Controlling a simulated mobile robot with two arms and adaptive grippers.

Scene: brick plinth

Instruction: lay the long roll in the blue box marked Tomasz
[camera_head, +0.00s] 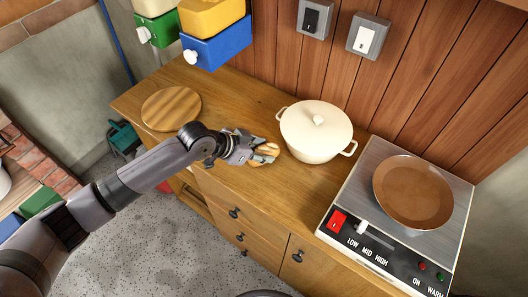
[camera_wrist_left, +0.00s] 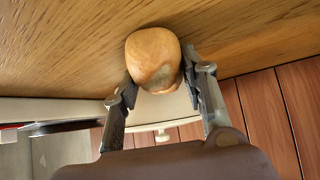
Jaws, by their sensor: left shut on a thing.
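My left gripper (camera_head: 265,154) is shut on a golden-brown bread roll (camera_head: 269,149), over the wooden cabinet top just left of the cream pot. In the left wrist view the roll (camera_wrist_left: 153,60) sits between the two fingers (camera_wrist_left: 160,90), with a greyish patch on its face. Its full length is hard to judge there. A blue box (camera_head: 10,227) shows partly at the left edge, beside a green one (camera_head: 40,201). No name can be read on it. My right gripper is not in view.
A lidded cream pot (camera_head: 316,133) and a round wooden board (camera_head: 171,108) stand on the cabinet top (camera_head: 225,103). A hotplate with a brown pan (camera_head: 412,192) is at right. Blue and green wall containers with yellow and cream tops hang above. Brickwork (camera_head: 50,165) is at left.

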